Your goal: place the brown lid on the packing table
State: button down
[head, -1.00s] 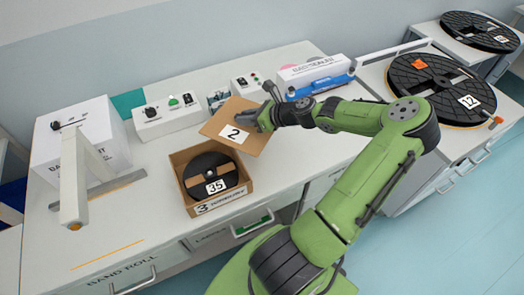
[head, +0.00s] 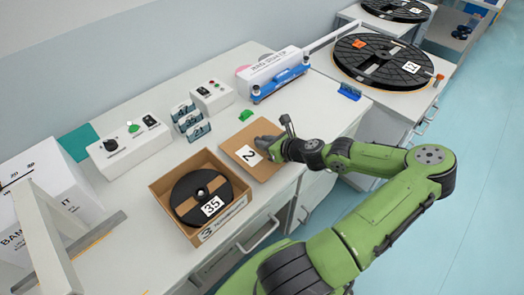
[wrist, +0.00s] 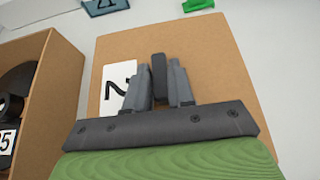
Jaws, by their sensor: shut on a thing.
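The brown lid (head: 254,150) is a flat cardboard square with a white label "2". It lies flat at the packing table surface, just right of the open cardboard box; whether it rests fully on the table I cannot tell. My gripper (head: 277,147) is shut on the lid near its right side. In the wrist view the lid (wrist: 215,60) spreads under my gripper (wrist: 160,75), whose fingers cover part of the label. The packing table (head: 120,195) is white.
The cardboard box (head: 160,203) holds a black reel (head: 187,207) labelled 35. Control boxes (head: 128,150), small blue-grey cards (head: 190,117), a green item (head: 245,115) and a blue sealer (head: 280,83) stand behind. A large black reel (head: 375,65) lies on the right-hand table.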

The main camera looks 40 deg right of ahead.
notch_tip(320, 180, down, 2)
jog(key=shift+f, duration=0.15)
jog(key=c, duration=1)
grip_release()
